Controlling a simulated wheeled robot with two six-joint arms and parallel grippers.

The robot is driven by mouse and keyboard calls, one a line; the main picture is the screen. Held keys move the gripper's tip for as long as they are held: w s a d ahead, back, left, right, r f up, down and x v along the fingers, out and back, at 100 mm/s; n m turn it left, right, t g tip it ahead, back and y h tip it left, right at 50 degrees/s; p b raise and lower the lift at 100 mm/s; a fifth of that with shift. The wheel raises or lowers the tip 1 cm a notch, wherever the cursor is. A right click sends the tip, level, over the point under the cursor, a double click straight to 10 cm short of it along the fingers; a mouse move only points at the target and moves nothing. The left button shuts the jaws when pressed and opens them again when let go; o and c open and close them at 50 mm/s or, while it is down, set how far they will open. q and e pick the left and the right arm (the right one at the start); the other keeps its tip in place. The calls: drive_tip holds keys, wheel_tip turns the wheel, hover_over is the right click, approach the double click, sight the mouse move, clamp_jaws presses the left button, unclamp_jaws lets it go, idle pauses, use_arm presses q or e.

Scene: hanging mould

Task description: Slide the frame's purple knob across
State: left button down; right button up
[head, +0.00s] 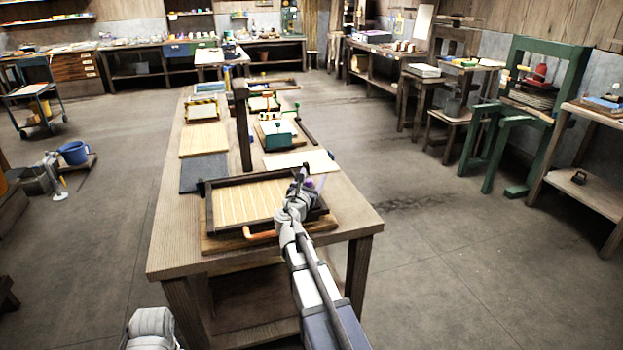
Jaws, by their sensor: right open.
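The dark wooden frame (209,215) with a pale ribbed inside lies at the near end of the long wooden table. A small patch of purple, which looks like the knob (310,184), shows at the frame's right side, mostly hidden behind my right gripper. My right gripper (303,172) is open over the frame's right side, close to the knob. I cannot tell whether it touches the knob. Of my left arm only a pale part shows at the bottom edge; its gripper is out of view.
An orange handle (262,235) is at the frame's near side. A dark upright post (243,130) stands behind the frame. A pale sheet (302,161), a teal box (279,135) and a dark mat (204,173) lie farther back. The table's near right corner is bare.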

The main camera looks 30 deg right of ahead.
drive_tip(key=shift+c, duration=0.3)
clamp_jaws()
idle(1.0)
